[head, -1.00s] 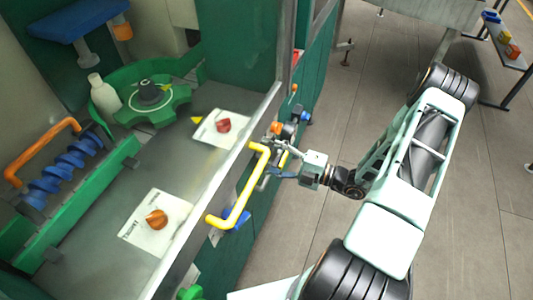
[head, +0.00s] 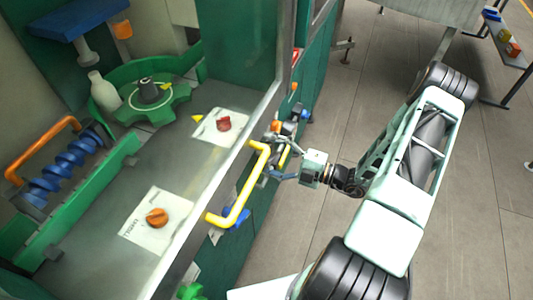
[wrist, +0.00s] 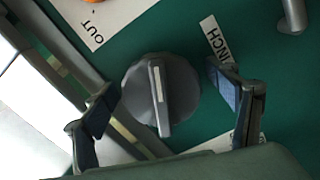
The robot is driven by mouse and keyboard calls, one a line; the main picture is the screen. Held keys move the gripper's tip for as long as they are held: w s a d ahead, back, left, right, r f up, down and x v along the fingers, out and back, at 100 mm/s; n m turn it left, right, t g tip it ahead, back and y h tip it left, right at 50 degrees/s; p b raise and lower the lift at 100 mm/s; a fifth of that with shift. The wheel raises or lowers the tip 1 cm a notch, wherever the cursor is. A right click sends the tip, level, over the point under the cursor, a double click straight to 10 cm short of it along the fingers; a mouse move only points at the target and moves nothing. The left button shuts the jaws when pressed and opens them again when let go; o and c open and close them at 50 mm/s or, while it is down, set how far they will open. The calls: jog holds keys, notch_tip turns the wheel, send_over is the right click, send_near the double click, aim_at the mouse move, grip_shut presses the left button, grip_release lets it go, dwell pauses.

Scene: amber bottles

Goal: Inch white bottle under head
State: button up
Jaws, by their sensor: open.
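The white bottle (head: 104,92) stands upright in the green guide at the left of the head view, beside the green star wheel (head: 172,106). The blue head (head: 75,22), with a grey nozzle below it, is above and left of the bottle. In the wrist view a grey round knob (wrist: 182,78) with a raised bar sits beside a label reading INCH (wrist: 214,40). My gripper (wrist: 165,95) is open, one finger on each side of the knob. Contact cannot be told.
The yellow handle (head: 247,190) sticks out close to my gripper. Orange (head: 156,217) and red (head: 223,123) knobs sit on white labels on the deck. A blue screw (head: 65,172) lies at the left. The floor (head: 480,190) at the right is mostly open.

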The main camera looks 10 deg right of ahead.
jog(key=shift+d, duration=0.1)
jog(key=v, duration=1.2)
